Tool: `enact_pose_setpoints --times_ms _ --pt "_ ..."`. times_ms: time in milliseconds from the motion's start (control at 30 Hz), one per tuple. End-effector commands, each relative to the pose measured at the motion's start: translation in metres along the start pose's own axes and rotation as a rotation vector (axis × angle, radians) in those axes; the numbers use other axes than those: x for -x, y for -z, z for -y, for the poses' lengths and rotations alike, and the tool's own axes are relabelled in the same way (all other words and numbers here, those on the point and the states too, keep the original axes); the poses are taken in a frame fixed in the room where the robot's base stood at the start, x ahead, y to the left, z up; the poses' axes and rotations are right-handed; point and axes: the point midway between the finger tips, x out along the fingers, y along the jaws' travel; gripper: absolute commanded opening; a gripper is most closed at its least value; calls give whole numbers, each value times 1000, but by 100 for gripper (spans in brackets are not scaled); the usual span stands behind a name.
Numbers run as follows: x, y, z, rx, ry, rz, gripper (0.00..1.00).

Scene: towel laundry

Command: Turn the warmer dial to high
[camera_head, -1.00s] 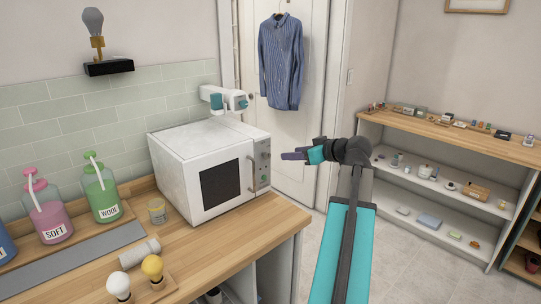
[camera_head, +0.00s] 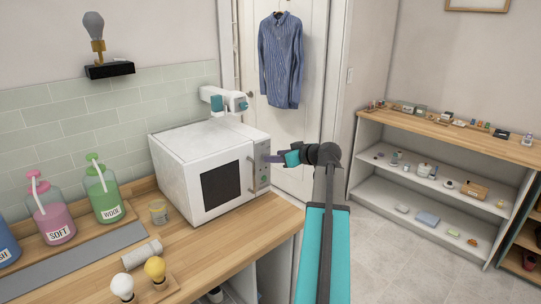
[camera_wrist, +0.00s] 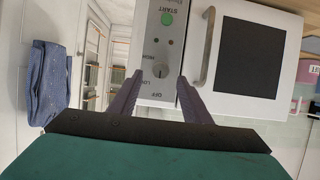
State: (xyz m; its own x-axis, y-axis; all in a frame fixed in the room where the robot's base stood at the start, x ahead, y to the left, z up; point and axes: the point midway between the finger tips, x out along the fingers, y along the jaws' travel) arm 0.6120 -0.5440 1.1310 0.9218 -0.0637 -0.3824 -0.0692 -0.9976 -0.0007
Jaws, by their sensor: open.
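The warmer (camera_head: 205,165) is a white box with a dark window and a vertical handle, standing on the wooden counter. Its control panel (camera_head: 262,165) is on the right of its front, partly hidden by my gripper in the head view. A green START button (camera_wrist: 167,19) is on the same panel. My gripper (camera_wrist: 158,84) is open and empty, its fingers on either side of the dial; I cannot tell whether they touch it.
The door handle (camera_wrist: 207,50) of the warmer stands out close beside one finger. A white and teal device (camera_head: 223,101) is above the warmer. Soap bottles (camera_head: 104,193) and bulbs (camera_head: 155,268) are on the counter to the left. The floor (camera_head: 385,255) at right is clear.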

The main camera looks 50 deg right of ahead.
Motion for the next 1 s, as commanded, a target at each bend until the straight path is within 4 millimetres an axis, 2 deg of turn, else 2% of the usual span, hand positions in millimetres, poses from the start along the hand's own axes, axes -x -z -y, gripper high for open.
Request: enact_pose_setpoints --times_ms 100,300,733,967,1000 --pt "-17 2 0 1 2 1 44" --pt "-35 1 0 1 1 0 44" --pt "-40 0 -1 0 -1 0 44" --pt "-40 0 -1 0 -1 0 5" --pt "-37 -2 4 0 -3 0 4"
